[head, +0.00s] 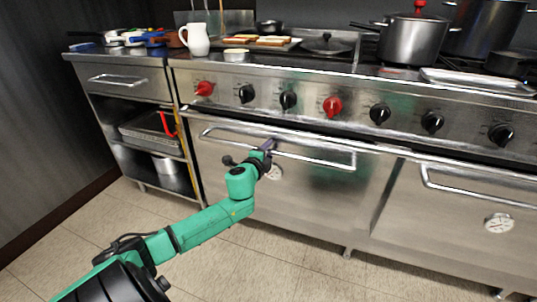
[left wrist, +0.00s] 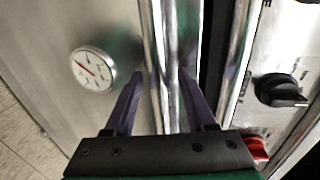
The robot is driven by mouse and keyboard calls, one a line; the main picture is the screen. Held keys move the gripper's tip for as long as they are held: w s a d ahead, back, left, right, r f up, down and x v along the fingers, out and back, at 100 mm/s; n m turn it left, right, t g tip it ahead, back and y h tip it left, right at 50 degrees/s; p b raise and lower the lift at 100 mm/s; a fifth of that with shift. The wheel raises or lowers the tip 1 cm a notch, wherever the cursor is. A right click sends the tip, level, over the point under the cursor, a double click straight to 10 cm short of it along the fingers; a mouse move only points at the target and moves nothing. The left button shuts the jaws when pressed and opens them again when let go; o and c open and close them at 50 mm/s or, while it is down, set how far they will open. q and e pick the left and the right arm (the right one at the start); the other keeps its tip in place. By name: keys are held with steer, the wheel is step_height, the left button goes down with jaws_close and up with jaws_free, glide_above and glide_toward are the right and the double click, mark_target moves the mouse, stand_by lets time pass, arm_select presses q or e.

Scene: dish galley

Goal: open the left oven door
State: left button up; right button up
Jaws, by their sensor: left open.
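The left oven door (head: 320,195) is a flat steel panel that looks closed, with a round white dial (head: 274,172) on it. Its long bar handle (head: 318,158) runs across the top. My left gripper (head: 269,145) is at the middle of this handle. In the left wrist view the purple fingers (left wrist: 160,75) are open, one on each side of the handle bar (left wrist: 154,40); I cannot tell whether they touch it. The dial (left wrist: 93,69) also shows there, left of the fingers. My right gripper is not in view.
Red and black knobs (head: 288,100) line the panel above the door. A second oven door (head: 460,215) with its own handle is at the right. Pots (head: 412,40) and a white jug (head: 195,40) stand on top. An open shelf unit (head: 150,130) is at the left. The floor in front is clear.

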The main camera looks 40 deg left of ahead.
arm_select(q)
jaws_close()
steer(key=shift+d, duration=0.1)
stand_by(1.3)
